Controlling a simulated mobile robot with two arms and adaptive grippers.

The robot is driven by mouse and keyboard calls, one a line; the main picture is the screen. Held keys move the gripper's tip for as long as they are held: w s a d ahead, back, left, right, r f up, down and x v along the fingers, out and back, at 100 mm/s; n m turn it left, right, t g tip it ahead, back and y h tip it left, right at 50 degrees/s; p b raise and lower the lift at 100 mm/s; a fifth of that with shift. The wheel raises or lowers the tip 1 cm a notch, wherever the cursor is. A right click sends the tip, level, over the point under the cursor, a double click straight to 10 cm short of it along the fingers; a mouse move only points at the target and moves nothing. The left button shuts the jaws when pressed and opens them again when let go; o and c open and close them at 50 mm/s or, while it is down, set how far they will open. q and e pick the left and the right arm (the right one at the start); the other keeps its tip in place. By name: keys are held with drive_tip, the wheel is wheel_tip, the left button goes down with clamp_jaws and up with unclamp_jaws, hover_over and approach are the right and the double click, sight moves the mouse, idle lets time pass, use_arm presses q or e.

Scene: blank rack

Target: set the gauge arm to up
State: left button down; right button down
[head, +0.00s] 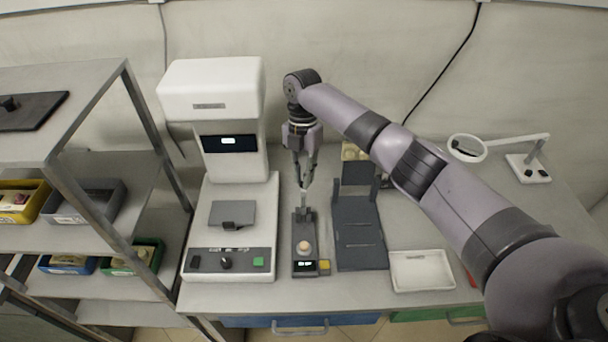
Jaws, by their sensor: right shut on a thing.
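The gauge (304,265) is a narrow dark device on the bench, with a small lit display and a yellow button at its front and a round tan piece on top. Its gauge arm (305,212) is a small grey part at the back end of the device, seen just below my fingers; its exact angle is too small to tell. My right gripper (304,184) comes down from above with its fingers close together at the gauge arm, shut on it. The fingertips partly hide the arm's upper end. My left gripper is not in view.
A large white machine (222,225) stands close on the left. A dark stand (358,240) is close on the right, with a white tray (421,271) beyond it. A magnifier lamp (535,168) stands at the far right. A shelf rack (88,120) with bins fills the left.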

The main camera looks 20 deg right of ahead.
drive_tip(key=shift+d+x, duration=0.2)
drive_tip(key=shift+x, duration=0.85)
drive_tip(key=c, duration=2)
unclamp_jaws()
drive_tip(key=o, duration=0.5)
drive_tip(key=shift+w+a+f, duration=0.1)
drive_tip(key=shift+a, duration=0.1)
drive_tip(key=v, duration=0.8)
drive_tip(key=w+v, duration=0.1)
drive_tip(key=v, duration=0.3)
drive_tip(key=shift+d, duration=0.25)
